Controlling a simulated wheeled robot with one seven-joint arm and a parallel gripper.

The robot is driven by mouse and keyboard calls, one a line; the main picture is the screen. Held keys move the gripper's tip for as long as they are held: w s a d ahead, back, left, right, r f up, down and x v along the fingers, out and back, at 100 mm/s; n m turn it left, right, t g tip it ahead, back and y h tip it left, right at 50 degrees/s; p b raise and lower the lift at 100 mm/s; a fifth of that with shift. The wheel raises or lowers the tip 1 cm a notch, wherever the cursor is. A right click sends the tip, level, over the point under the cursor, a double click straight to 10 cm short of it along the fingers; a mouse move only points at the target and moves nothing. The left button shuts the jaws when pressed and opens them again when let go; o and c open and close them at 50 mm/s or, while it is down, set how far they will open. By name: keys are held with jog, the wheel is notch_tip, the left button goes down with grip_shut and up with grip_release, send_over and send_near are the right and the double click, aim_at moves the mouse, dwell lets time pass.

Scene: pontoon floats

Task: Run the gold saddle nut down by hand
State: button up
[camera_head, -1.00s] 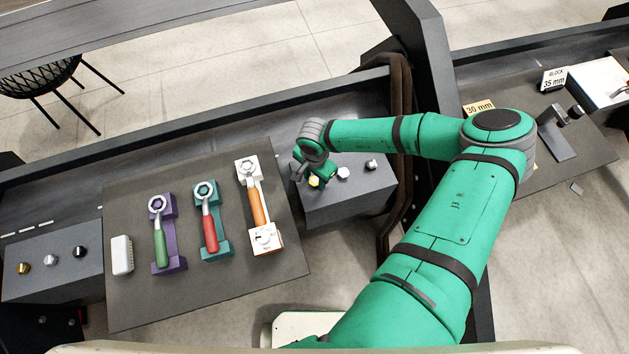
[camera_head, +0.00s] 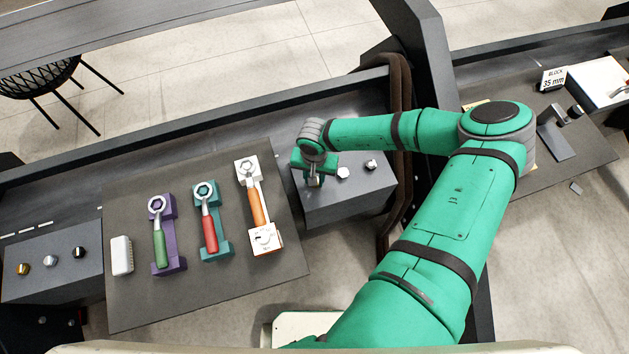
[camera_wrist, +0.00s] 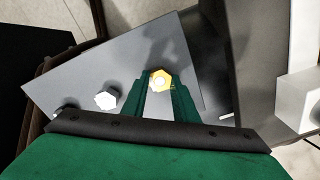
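The gold saddle nut (camera_wrist: 159,81) is a hex nut on the dark grey block (camera_wrist: 75,82). In the wrist view it shows between the tips of my gripper's two green fingers (camera_wrist: 160,86). They stand one on each side of it, and I cannot tell whether they touch it. In the head view my gripper (camera_head: 316,179) points down over the left part of the block (camera_head: 352,205), and only a little of the gold nut shows there. How far down the nut sits is hidden.
A white nut (camera_head: 343,173) and a silver-and-black nut (camera_head: 371,165) stand to the right on the same block. Left of it, a dark mat (camera_head: 205,290) holds wrenches with orange (camera_head: 257,207), red (camera_head: 209,232) and green (camera_head: 160,250) handles. Another block (camera_head: 60,280) stands far left.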

jog(key=m, duration=0.9)
jog(key=shift+m, duration=0.3)
jog(key=shift+d+m, duration=0.1)
jog(key=shift+m, duration=1.1)
jog(key=shift+w+m, duration=0.1)
jog(key=shift+m, duration=0.8)
jog(key=m, duration=0.4)
jog(key=shift+m, duration=0.3)
jog(key=m, duration=0.4)
jog(key=shift+f+m, duration=0.1)
jog(key=shift+m, duration=0.7)
